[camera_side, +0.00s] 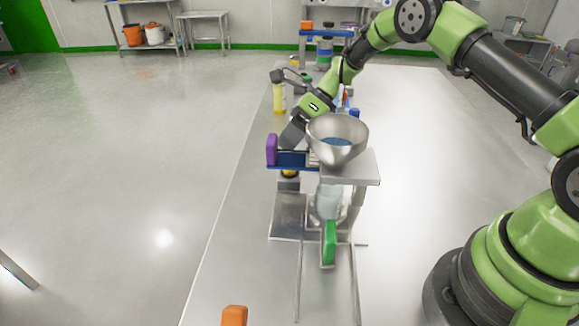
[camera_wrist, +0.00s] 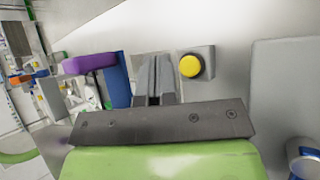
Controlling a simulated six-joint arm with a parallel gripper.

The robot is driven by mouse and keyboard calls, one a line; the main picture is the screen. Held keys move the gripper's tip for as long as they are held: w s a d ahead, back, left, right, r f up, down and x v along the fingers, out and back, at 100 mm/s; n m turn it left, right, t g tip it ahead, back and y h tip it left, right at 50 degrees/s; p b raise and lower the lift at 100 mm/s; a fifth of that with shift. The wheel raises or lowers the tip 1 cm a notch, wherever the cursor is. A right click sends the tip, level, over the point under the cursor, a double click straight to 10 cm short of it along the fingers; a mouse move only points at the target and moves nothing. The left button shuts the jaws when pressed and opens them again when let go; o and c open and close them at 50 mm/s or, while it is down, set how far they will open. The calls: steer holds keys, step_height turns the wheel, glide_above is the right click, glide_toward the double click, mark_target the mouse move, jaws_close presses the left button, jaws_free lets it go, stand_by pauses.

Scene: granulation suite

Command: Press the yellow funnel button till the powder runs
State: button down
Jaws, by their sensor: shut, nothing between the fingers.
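The yellow button (camera_wrist: 191,66) sits on a small grey box, just right of my fingertips in the wrist view. My gripper (camera_wrist: 155,62) is shut and empty, its fingers side by side. A gap in the picture separates them from the button; I cannot tell whether they differ in depth. In the side view my gripper (camera_side: 293,134) is left of the steel funnel (camera_side: 322,128), its fingertips unclear. The funnel has something blue inside and stands over a pale, clear vessel (camera_side: 328,201). No running powder can be made out.
A purple block (camera_side: 271,150) stands by a blue piece (camera_side: 291,161) close to my gripper; the wrist view shows the purple part (camera_wrist: 90,63) left of my fingers. A green block (camera_side: 330,242) is below the vessel. The bench's right side is clear.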

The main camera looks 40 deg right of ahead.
mark_target(290, 170)
steer(key=shift+r, duration=1.25)
steer(key=shift+s+a+f+n+g+h, duration=0.1)
steer(key=shift+s+a+n+g+h, duration=0.2)
steer(key=shift+n+h, duration=0.25)
steer(key=shift+s+a+f+n+g+h, duration=0.15)
steer(key=shift+s+n+g+h, duration=0.1)
steer(key=shift+n+g+h, duration=0.25)
steer(key=h, duration=0.1)
steer(key=n, duration=0.1)
steer(key=n+h, duration=0.1)
steer(key=shift+s+a+r+n+g+h, duration=0.1)
steer(key=shift+s+r+n+g+h, duration=0.15)
steer(key=shift+g+h, duration=0.1)
steer(key=shift+w+d+f+n+t+h, duration=0.1)
steer(key=shift+w+f+n+t+h, duration=0.1)
steer(key=shift+f+n+h, duration=0.45)
steer(key=shift+w+d+f+n+t+h, duration=0.15)
steer(key=shift+f+n+h, duration=0.25)
steer(key=shift+f+h, duration=0.45)
steer(key=shift+w+d+f+n+t+h, duration=0.1)
steer(key=shift+w+f+n+h, duration=0.1)
steer(key=shift+f+n+h, duration=0.55)
steer(key=shift+f, duration=0.25)
